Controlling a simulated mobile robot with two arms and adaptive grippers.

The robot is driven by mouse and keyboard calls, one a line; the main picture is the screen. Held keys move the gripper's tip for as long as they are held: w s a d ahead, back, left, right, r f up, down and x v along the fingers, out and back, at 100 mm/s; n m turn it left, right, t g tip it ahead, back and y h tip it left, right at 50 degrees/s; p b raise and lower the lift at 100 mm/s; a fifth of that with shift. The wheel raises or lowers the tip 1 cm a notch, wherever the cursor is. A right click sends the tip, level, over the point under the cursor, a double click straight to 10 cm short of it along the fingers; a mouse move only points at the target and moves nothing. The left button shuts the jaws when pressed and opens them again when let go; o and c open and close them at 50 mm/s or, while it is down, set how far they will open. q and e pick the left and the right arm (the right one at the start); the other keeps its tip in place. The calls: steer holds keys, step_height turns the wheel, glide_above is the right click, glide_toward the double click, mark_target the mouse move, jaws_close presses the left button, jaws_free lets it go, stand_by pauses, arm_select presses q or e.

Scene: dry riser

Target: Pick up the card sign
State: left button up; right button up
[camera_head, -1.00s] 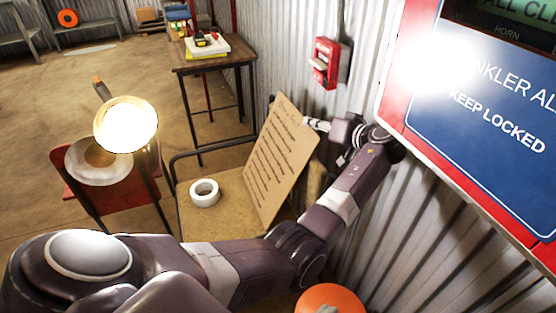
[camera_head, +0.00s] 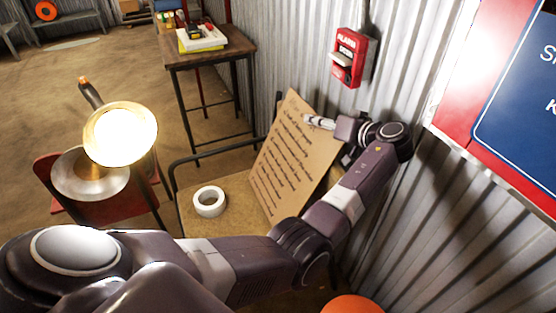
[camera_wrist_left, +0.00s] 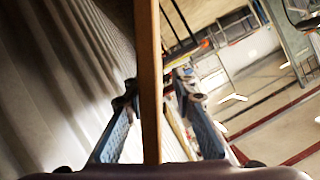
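The card sign (camera_head: 285,165) is a brown cardboard sheet with handwritten lines. It stands tilted on the seat of a chair in the head view, near the corrugated wall. My left gripper (camera_head: 322,123) is at its upper right edge, with one light finger in front of the written face; the other finger is hidden behind the card. In the left wrist view the card sign (camera_wrist_left: 149,80) shows edge-on, between the two fingers of my left gripper (camera_wrist_left: 158,105). A gap shows on each side of the card, so the gripper looks open around it. My right gripper is not in view.
A white tape roll (camera_head: 209,201) lies on the chair seat (camera_head: 190,225) left of the card. A red alarm box (camera_head: 348,58) is on the wall above. A table (camera_head: 212,58) stands behind, and a lit lamp (camera_head: 120,134) is at the left.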

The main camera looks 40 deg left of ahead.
arm_select(q)
steer(key=shift+d, duration=0.1)
steer(key=shift+c, duration=0.3)
jaws_close()
steer(key=shift+r, duration=0.15)
